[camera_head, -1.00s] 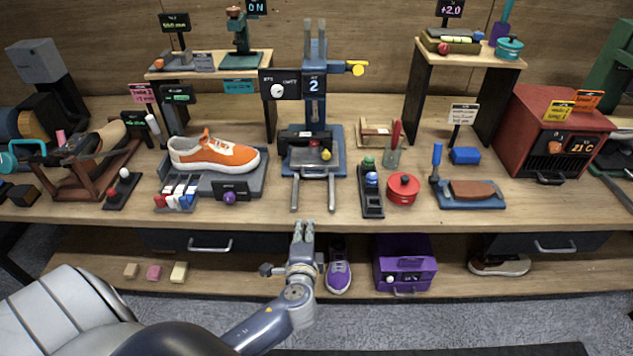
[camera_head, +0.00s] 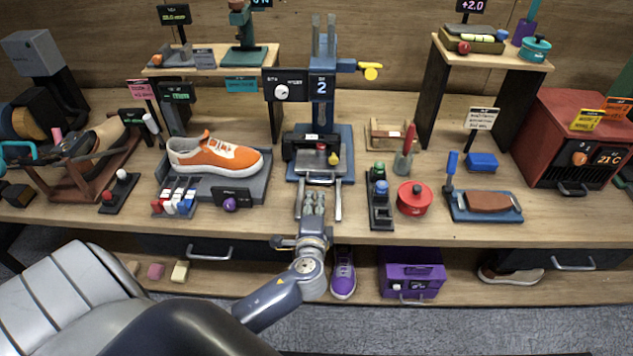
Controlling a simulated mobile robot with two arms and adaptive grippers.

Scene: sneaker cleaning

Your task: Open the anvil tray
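The anvil tray (camera_head: 318,158) is a grey plate at the base of a blue upright press (camera_head: 321,115) marked "2", in the middle of the bench. Two pale rails run forward from the tray, with a cross bar (camera_head: 318,181) between them. A small yellow-topped piece (camera_head: 333,158) stands on the tray. My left gripper (camera_head: 314,198) is between the front ends of the rails, just in front of the cross bar. Its fingers look slightly apart, with nothing seen between them; contact with the bar cannot be told. My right gripper is out of view.
An orange sneaker (camera_head: 212,155) on a grey stand is to the left. A black holder (camera_head: 380,202) with bottles and a red pot (camera_head: 414,198) stand close on the right. A purple shoe (camera_head: 343,274) and purple box (camera_head: 411,272) are on the lower shelf.

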